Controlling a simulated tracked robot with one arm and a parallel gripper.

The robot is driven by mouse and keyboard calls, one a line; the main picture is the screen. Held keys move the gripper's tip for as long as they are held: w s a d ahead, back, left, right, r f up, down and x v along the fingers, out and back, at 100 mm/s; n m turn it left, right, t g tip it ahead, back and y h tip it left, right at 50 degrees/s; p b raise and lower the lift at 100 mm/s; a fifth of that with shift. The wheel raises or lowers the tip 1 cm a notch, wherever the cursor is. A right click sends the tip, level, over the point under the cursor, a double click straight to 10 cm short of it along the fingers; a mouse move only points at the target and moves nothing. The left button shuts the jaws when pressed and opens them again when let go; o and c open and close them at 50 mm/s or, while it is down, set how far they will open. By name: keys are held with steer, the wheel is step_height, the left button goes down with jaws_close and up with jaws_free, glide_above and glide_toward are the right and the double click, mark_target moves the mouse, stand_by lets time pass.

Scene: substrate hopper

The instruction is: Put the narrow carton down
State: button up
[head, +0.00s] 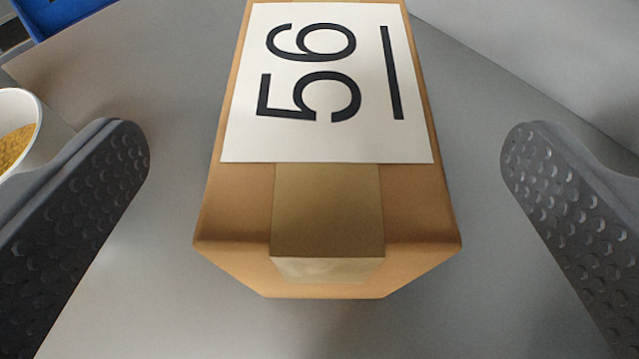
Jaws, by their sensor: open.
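The narrow carton (235,190) is brown cardboard with a strip of tan tape and a white label reading 56 with a line beside it. It rests on a grey surface (150,270) in the middle of the head view, its far end cut off by the top edge. My gripper (325,155) is open, with one dark, dimpled finger on each side of the carton. A clear gap shows between each finger and the carton's sides.
A white cup (38,105) with yellow-brown grains stands at the left edge, close to my left finger. A blue container (60,15) shows at the top left. The grey surface right of the carton is bare, with a pale wall or panel at the upper right.

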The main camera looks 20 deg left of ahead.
steer(key=v, duration=0.6)
stand_by(0.4)
steer(key=shift+d, duration=0.1)
